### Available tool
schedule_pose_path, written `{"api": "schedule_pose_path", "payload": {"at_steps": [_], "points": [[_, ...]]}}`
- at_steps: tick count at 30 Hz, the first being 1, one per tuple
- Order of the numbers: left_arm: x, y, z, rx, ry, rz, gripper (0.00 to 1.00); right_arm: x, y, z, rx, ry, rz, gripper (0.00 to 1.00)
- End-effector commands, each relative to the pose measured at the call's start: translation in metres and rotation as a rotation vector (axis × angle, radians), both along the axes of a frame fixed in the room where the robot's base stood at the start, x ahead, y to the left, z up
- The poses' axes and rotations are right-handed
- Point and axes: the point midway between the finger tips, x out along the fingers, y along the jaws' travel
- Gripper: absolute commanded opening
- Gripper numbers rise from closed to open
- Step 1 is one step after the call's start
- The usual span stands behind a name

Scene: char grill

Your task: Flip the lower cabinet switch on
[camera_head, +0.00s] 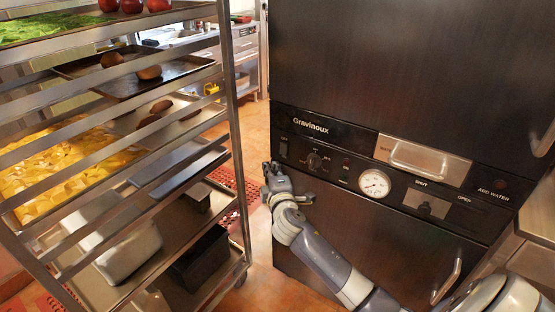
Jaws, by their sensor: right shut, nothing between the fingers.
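The dark cabinet (380,60) marked "Gravinoux" fills the right side. Whether that switch is on or off is too small to tell. My right arm comes in from the lower right. My left gripper is not in view.
A metal tray rack (232,130) with food stands close on the left. A narrow strip of orange floor (262,250) lies between rack and cabinet.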

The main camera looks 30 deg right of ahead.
Motion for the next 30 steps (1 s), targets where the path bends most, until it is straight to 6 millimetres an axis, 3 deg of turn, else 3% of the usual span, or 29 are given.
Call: {"api": "schedule_pose_path", "payload": {"at_steps": [4,9,30], "points": [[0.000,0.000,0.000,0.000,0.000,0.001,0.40,0.024,-0.010,-0.001,0.000,-0.001,-0.001,0.00],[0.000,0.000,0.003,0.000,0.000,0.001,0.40,0.034,-0.034,-0.005,-0.001,0.002,-0.002,0.00],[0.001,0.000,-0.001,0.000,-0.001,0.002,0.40,0.042,-0.054,-0.012,0.001,0.001,0.000,0.00]]}}
